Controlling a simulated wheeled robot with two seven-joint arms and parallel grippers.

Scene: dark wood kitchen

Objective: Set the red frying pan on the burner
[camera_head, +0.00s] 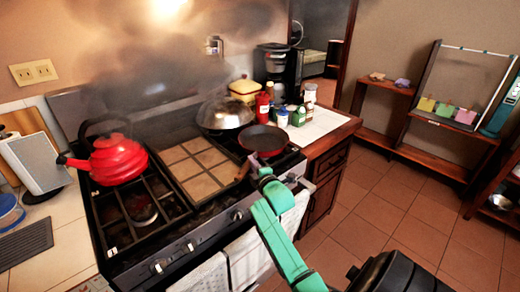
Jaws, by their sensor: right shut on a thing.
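The red frying pan (264,140) is at the right end of the stove, dark inside with a red rim. Its brown handle (242,171) points toward the front left. My right gripper (260,172) is at the pan's near side, shut on the handle; the fingertips are small and partly hidden. I cannot tell whether the pan rests on the right-hand grate or is just above it. The front left burner (141,208) is bare. My left gripper is not in view.
A red kettle (118,160) stands on the back left burner. A tiled griddle (196,168) fills the stove's middle, and a domed metal lid (225,113) is behind the pan. Several bottles and jars stand on the right counter (318,124). Towels (250,258) hang in front.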

